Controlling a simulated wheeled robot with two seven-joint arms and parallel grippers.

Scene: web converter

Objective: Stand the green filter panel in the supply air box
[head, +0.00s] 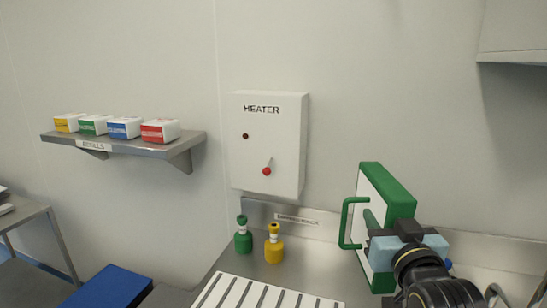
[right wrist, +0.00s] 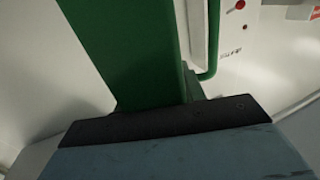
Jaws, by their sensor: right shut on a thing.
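The green filter panel (head: 400,190) has a green frame, a white face and a green loop handle on its left side. It stands roughly upright in the right part of the head view. My right gripper (head: 408,240) is shut on it at its right side. In the right wrist view, the panel's green edge (right wrist: 125,45) rises from my right gripper (right wrist: 165,120), with part of the handle to the right. I cannot make out the supply air box for certain. My left gripper is not in view.
A white heater box (head: 268,145) hangs on the wall. A shelf (head: 125,145) with several coloured refill boxes is at left. A green bottle (head: 243,240) and a yellow bottle (head: 274,248) stand on the bench beside a white slotted rack (head: 255,295). A grey hood (head: 515,30) is at upper right.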

